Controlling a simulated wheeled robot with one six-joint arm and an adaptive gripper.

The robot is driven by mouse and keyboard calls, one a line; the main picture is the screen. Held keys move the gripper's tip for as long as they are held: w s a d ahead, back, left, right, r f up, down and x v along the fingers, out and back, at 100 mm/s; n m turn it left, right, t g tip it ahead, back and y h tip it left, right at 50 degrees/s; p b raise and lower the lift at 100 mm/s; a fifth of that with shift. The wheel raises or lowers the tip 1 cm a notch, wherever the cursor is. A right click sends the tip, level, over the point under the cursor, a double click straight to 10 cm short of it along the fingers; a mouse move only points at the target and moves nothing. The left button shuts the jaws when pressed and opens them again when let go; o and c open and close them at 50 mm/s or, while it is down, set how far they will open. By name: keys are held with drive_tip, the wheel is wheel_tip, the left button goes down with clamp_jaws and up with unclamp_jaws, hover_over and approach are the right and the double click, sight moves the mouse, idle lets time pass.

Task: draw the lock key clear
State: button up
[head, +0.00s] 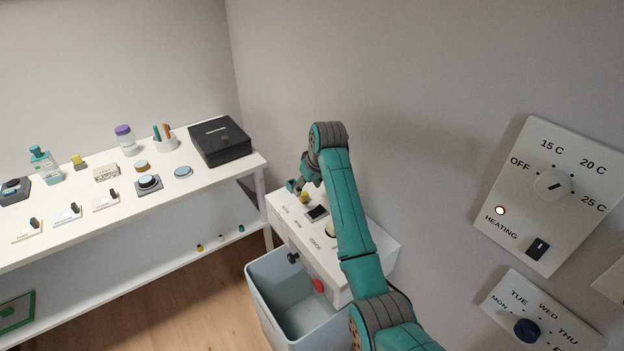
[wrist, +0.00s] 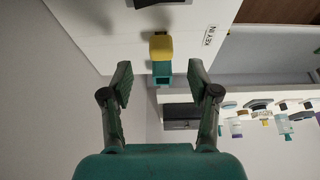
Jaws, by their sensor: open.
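The lock key is a small yellow-headed piece (wrist: 161,46) at the edge of a white control box (wrist: 90,38), beside a printed label that seems to read "KEY IN". A short teal part (wrist: 162,72) shows just below the yellow head; I cannot tell whether it belongs to the key. My gripper (wrist: 160,78) is open, its fingers on either side of the teal part and apart from it. In the head view the yellow key (head: 304,197) sits on top of the white box (head: 378,246), close to my gripper (head: 299,186).
The box also carries a dark switch (head: 317,213), a black knob (head: 293,257) and a red knob (head: 319,286). A grey bin (head: 262,304) stands below. A white shelf table (head: 225,171) with several small items is at the left. Wall panels (head: 520,215) hang at the right.

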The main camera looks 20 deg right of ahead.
sight(304, 193)
drive_tip(key=shift+x, duration=2.8)
drive_tip(key=shift+a, duration=0.1)
drive_tip(key=shift+r, duration=0.1)
clamp_jaws()
